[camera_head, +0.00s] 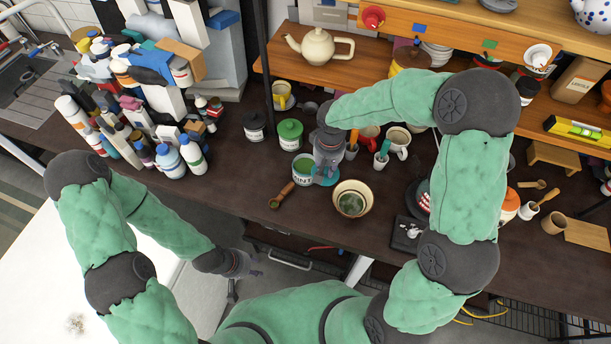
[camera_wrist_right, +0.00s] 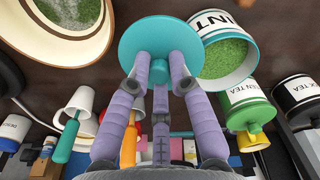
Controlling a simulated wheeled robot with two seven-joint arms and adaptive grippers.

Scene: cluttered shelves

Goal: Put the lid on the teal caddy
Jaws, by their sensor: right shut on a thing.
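The teal caddy (camera_head: 303,170) stands uncovered on the dark counter, with green contents and a white label ending in "INT". In the right wrist view the caddy (camera_wrist_right: 228,58) is at upper right, its open top showing. The round teal lid (camera_wrist_right: 150,40) is held by its knob in my right gripper (camera_wrist_right: 173,68), whose fingers close around it. In the head view the lid (camera_head: 327,181) is just right of the caddy, under my right gripper (camera_head: 328,170). Whether they touch is unclear. My left gripper (camera_head: 250,270) hangs low in front of the counter, its opening unclear.
A green caddy (camera_head: 290,134) and a black one (camera_head: 254,126) stand behind and left. A cream bowl (camera_head: 353,199) is close at front right, a wooden-handled tool (camera_head: 282,195) at front left. Mugs (camera_head: 398,142) stand to the right. A teapot (camera_head: 318,47) sits on the shelf behind.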

